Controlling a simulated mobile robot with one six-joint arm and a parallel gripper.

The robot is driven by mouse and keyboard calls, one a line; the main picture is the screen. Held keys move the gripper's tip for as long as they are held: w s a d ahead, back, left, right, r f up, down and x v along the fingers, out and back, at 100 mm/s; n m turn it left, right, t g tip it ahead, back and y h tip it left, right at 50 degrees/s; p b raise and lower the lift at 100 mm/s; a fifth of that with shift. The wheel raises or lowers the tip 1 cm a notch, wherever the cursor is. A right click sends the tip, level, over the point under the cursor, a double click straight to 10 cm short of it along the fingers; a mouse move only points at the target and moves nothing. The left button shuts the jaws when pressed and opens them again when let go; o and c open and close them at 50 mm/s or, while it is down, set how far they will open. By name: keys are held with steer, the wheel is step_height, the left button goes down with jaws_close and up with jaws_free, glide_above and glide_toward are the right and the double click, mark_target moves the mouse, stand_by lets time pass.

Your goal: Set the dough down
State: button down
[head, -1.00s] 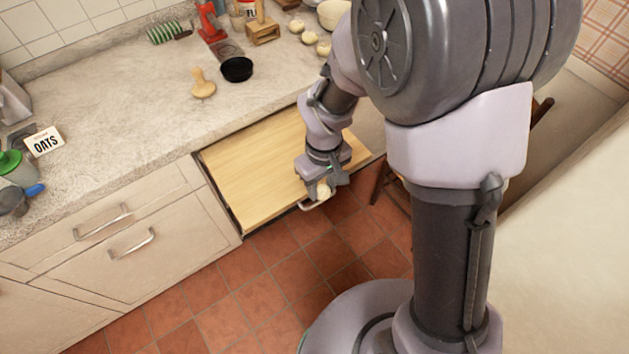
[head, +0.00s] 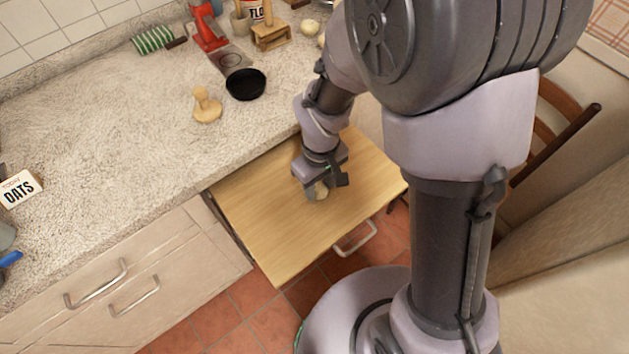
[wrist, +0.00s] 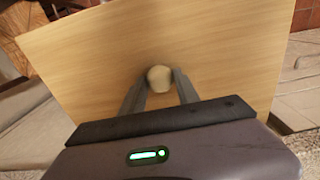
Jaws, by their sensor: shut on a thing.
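My gripper (head: 317,191) is over the pull-out wooden board (head: 270,225), near its middle. It is shut on a pale, round piece of dough (wrist: 159,78), which shows between the two fingertips in the wrist view. In the head view the dough (head: 321,190) is partly hidden by my gripper. The bare board (wrist: 90,55) fills most of the wrist view behind the dough. I cannot tell whether the dough touches the board.
The board sticks out below the stone counter (head: 110,130) and has a metal handle (head: 356,240) at its front. A wooden chair (head: 560,130) is at the right.

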steer(key=shift+s+r, duration=0.1)
steer(key=shift+r, duration=0.05)
steer(key=shift+d+f, duration=0.1)
steer(key=shift+f, duration=0.15)
steer(key=c, duration=0.9)
jaws_free()
steer(key=shift+r, duration=0.1)
